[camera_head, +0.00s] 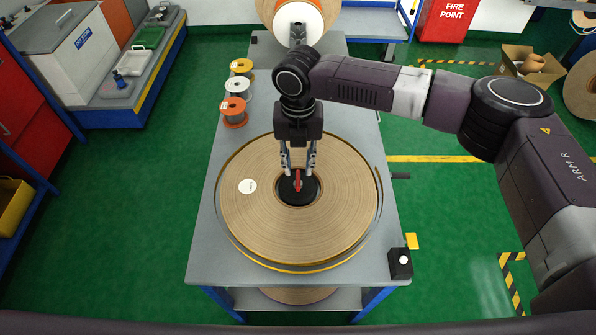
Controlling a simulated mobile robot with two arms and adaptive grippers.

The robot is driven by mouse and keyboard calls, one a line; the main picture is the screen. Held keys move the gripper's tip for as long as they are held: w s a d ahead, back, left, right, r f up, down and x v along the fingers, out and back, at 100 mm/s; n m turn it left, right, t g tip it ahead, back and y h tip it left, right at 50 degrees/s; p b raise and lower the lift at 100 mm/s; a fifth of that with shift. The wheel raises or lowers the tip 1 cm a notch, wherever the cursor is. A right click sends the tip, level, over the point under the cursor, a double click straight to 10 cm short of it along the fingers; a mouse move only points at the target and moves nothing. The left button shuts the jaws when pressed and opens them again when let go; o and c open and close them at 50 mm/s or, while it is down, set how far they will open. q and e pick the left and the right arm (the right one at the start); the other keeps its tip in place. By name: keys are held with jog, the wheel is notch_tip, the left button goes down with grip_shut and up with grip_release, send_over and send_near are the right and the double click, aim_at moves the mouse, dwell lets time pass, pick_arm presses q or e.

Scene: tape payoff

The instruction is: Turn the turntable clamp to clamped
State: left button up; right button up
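The turntable clamp is a red handle (297,181) on a black hub (311,190) in the middle of a large brown tape roll (245,215). The roll lies flat on the turntable (300,268), whose rim shows around it. My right gripper (298,174) points down over the hub. Its two fingers are apart, one on each side of the red handle. I cannot tell whether they touch it. The handle lies roughly along the view's up-down direction. My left gripper is not in view.
The grey table (205,262) carries several small spools, one of them orange (234,112), at its back left. A black box with a white button (401,262) is at the front right corner. A workbench (140,95) stands at left.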

aim_at(298, 178)
jog(key=shift+f, duration=2.2)
jog(key=shift+c, duration=0.6)
grip_shut()
